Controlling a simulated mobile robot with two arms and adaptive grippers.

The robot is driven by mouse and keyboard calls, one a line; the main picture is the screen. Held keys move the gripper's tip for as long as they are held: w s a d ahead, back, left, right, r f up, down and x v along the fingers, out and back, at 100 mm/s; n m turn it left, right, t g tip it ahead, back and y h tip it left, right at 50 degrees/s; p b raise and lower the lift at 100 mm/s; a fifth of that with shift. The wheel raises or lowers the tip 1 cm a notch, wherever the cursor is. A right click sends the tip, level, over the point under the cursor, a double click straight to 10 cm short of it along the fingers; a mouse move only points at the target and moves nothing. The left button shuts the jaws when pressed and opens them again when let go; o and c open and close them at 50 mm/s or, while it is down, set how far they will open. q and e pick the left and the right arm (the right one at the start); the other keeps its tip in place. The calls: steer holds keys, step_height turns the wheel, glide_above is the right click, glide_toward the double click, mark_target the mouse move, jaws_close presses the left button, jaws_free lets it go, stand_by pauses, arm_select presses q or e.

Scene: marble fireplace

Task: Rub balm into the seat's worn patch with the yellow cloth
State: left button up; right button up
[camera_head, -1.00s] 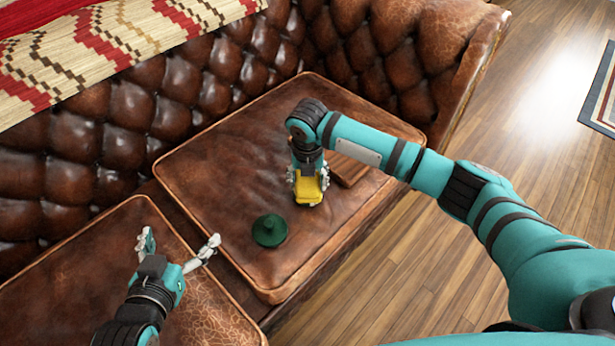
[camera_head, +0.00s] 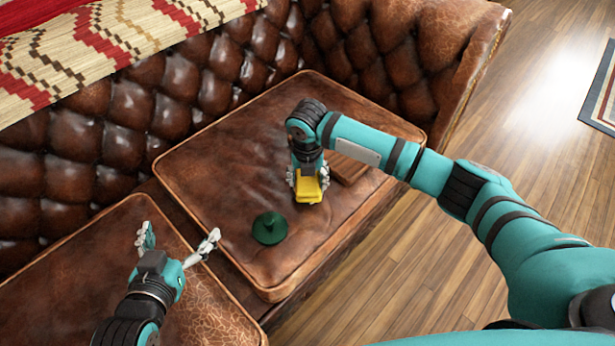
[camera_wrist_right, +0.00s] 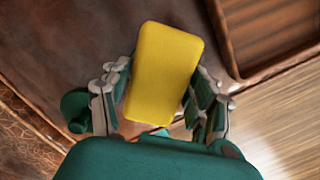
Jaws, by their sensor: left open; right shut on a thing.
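The yellow cloth (camera_head: 309,189) looks like a thick rounded block. My right gripper (camera_head: 308,180) is shut on it, over the right seat cushion (camera_head: 225,150). In the right wrist view the cloth (camera_wrist_right: 164,74) sits between the two fingers of my right gripper (camera_wrist_right: 160,100). Whether it touches the leather is hard to tell. My left gripper (camera_head: 180,245) is open and empty above the left cushion (camera_head: 75,265). Pale crackled leather, which looks like the worn patch (camera_head: 215,318), shows at that cushion's front right, beside my left gripper.
A dark green knobbed object (camera_head: 269,229) sits on the right cushion, left of the cloth. A brown wooden tray (camera_head: 347,168) lies behind my right arm, also at upper right in the wrist view (camera_wrist_right: 270,35). The tufted backrest (camera_head: 200,80) bounds the seat behind.

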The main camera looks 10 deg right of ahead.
arm_select(q)
steer(key=shift+s+a+f+g+y+p, duration=0.15)
steer(key=shift+s+a+f+g, duration=0.05)
steer(key=shift+s+f+g, duration=0.35)
steer(key=shift+s+a+f+g+y+p, duration=0.15)
steer(key=shift+s+a+f+g+y, duration=0.1)
steer(key=shift+s+f+g, duration=0.35)
steer(key=shift+s+a+f+g+y+p, duration=0.15)
steer(key=shift+s+a+f+g, duration=0.2)
steer(key=shift+f, duration=0.35)
stand_by(6.2)
